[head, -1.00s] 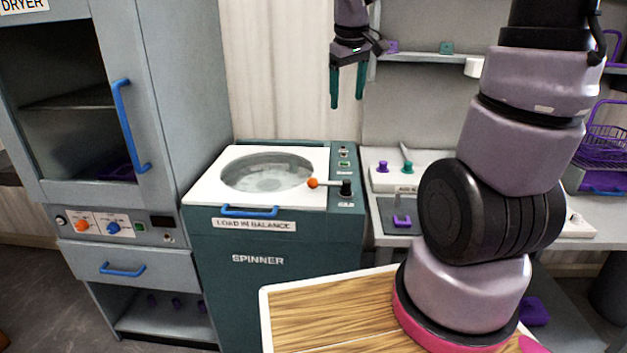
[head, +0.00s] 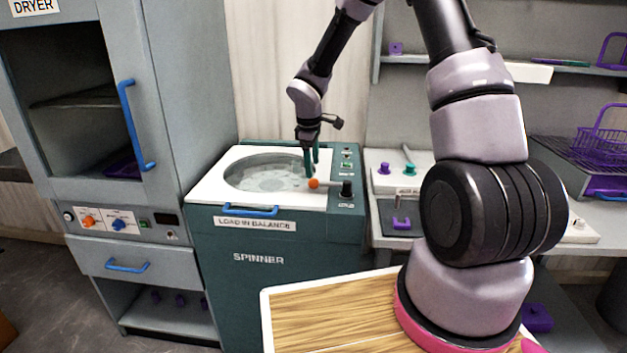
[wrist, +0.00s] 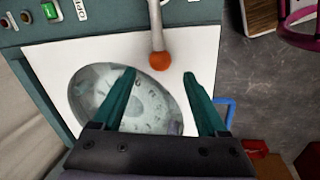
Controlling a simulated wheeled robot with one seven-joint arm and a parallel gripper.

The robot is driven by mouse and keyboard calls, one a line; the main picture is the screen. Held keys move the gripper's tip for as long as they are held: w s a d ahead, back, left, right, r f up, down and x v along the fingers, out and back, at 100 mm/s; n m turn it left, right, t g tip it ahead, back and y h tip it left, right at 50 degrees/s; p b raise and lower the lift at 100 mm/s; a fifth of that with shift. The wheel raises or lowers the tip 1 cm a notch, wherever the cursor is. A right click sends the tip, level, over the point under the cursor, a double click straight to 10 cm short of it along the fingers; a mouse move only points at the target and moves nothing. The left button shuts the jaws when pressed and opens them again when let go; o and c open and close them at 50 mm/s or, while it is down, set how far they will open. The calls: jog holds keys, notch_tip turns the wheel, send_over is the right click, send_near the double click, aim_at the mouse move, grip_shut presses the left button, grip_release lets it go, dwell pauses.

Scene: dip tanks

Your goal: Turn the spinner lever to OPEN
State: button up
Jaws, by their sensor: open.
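The spinner (head: 262,281) is a green cabinet with a white top and a round clear window (head: 262,172). Its lever (head: 330,184) is a grey rod with an orange ball (head: 313,183), reaching left from a black pivot (head: 347,188) over the white top. My gripper (head: 312,172) is just above and behind the ball, pointing down. In the wrist view the ball (wrist: 160,61) lies ahead of and between the two green fingertips (wrist: 160,75), which are apart and empty. The word OPEN cannot be read clearly on the panel.
A blue handle (head: 251,211) runs along the spinner's front edge. The dryer (head: 170,90) stands at the left. A counter with a white block holding purple and green levers (head: 400,172) is at the right. The wooden top (head: 330,315) is in front.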

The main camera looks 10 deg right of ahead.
aim_at(313, 179)
jog(key=f, duration=0.4)
jog(key=w+f, duration=0.1)
jog(key=f, duration=0.1)
jog(key=shift+d+f, duration=0.15)
jog(key=shift+d, duration=0.15)
jog(key=shift+c, duration=0.3)
grip_shut()
dwell(0.8)
